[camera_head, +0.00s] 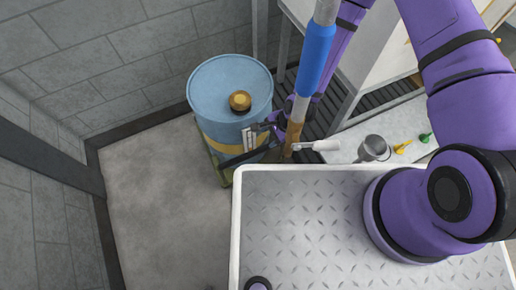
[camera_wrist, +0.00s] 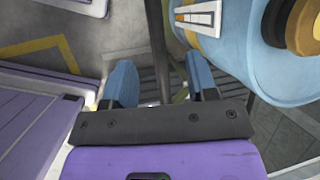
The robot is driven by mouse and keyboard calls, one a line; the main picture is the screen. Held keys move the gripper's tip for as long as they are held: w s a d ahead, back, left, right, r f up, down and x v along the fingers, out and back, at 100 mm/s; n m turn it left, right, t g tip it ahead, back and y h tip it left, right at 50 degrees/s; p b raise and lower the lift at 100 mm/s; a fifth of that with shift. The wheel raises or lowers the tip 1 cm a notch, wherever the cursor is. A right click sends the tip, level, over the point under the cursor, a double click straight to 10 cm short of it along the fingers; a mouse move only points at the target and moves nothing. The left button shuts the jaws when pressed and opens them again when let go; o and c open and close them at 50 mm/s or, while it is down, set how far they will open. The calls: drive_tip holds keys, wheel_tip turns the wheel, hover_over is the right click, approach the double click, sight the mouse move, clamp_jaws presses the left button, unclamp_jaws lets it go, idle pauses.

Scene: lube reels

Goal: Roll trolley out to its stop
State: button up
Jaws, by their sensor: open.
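A blue drum (camera_head: 225,88) with a brass-coloured cap (camera_head: 240,101) stands near the wall corner in the head view. A yellow-green edge (camera_head: 226,176) shows under it, perhaps the trolley; most of that is hidden. My gripper (camera_head: 268,128) is at the drum's right front side, partly hidden by a pole (camera_head: 315,58) with a blue sleeve. In the wrist view my gripper (camera_wrist: 160,84) is open, its two blue fingers apart. A dark bar (camera_wrist: 156,38) appears beyond the gap between them; I cannot tell whether it touches. The drum (camera_wrist: 262,62) is close on the right.
A white-rimmed metal plate deck (camera_head: 236,225) fills the front. A pale shelf (camera_head: 405,125) at right holds a grey cup (camera_head: 373,149) and small yellow and green items. A white lever (camera_head: 318,145) sticks out beside the pole. The floor (camera_head: 150,215) left of the drum is clear.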

sight(256, 152)
drive_tip(key=x, duration=0.8)
drive_tip(key=s+x, duration=0.1)
drive_tip(key=x, duration=0.3)
drive_tip(key=shift+d, duration=0.1)
drive_tip(key=shift+c, duration=0.3)
clamp_jaws()
